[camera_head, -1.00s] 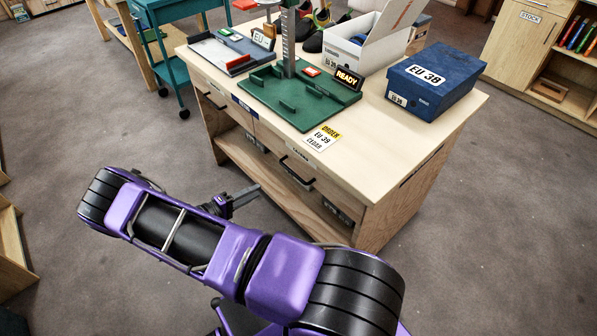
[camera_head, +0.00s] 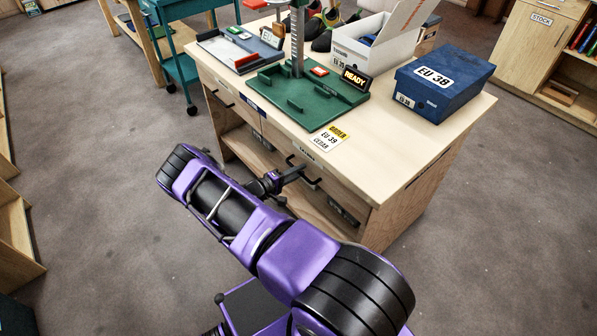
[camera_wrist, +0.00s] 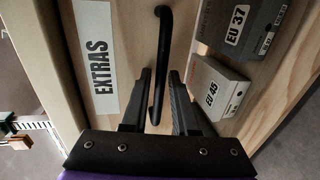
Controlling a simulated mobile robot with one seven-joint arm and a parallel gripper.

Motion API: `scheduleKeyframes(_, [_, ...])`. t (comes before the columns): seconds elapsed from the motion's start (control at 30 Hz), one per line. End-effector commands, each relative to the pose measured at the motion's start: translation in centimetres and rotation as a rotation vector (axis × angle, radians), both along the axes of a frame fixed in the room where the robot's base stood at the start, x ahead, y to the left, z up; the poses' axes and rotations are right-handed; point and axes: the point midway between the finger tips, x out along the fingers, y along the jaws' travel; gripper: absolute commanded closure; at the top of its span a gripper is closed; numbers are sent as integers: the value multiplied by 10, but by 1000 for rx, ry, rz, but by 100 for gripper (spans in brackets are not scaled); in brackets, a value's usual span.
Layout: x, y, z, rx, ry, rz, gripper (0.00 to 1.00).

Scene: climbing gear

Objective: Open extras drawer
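The extras drawer (camera_wrist: 130,25) shows in the wrist view as a pale wooden front with an EXTRAS label (camera_wrist: 97,58). Its black bar handle (camera_wrist: 158,60) lies between the two fingers of my gripper (camera_wrist: 162,95). The fingers stand apart, one on each side of the handle, with gaps visible. In the head view my gripper (camera_head: 297,172) is at the drawer front on the bench's near side, by the handle (camera_head: 303,170). The drawer front looks flush with the bench (camera_head: 365,160).
On the bench top are a green fixture (camera_head: 310,105), a blue EU 38 box (camera_head: 445,85) and an order card (camera_head: 329,140). Open floor lies at left.

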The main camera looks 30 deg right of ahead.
Motion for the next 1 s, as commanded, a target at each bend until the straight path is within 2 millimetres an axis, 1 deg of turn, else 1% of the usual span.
scheduleKeyframes(0.27, [0, -3, 0, 0, 0, 0, 73])
scheduleKeyframes(0.3, [0, -2, 0, 0, 0, 0, 75])
scheduleKeyframes(0.43, [1, -2, 0, -1, 0, 0, 98])
scheduleKeyframes(0.47, [1, -2, 0, -1, 0, 0, 100])
scheduleKeyframes(1.0, [1, -2, 0, -1, -1, 0, 100])
